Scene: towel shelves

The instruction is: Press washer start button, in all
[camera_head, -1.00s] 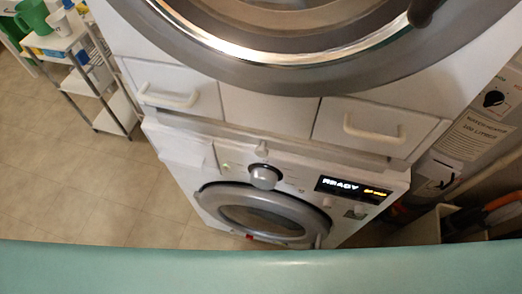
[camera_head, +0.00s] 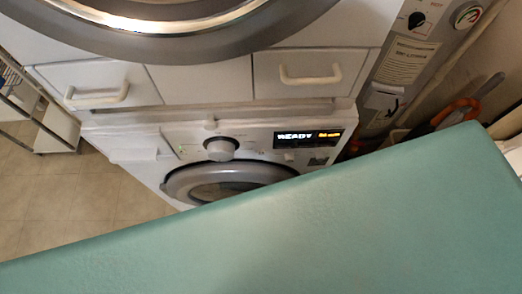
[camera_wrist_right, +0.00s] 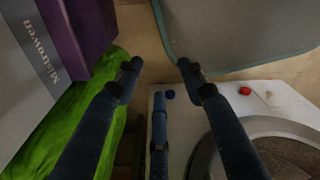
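The white washer (camera_head: 150,150) stands in the middle of the head view, under a second appliance. Its panel has a round knob (camera_head: 221,149) and a lit display (camera_head: 309,138) reading READY. Small controls lie below the display; I cannot tell which is the start button. A teal surface hides the lower part of the washer's round door (camera_head: 228,176). My right gripper (camera_wrist_right: 159,70) shows in the right wrist view, its dark fingers apart and empty. Beyond them is a white panel (camera_wrist_right: 200,108) with a grey ring. My left gripper is not in view.
The teal surface (camera_head: 300,230) fills the near foreground. A grey pipe unit (camera_head: 410,60) stands at right and a shelf rack (camera_head: 50,130) at left. The right wrist view shows a purple box (camera_wrist_right: 82,32), green cloth (camera_wrist_right: 75,125) and grey teal-edged panel (camera_wrist_right: 245,35).

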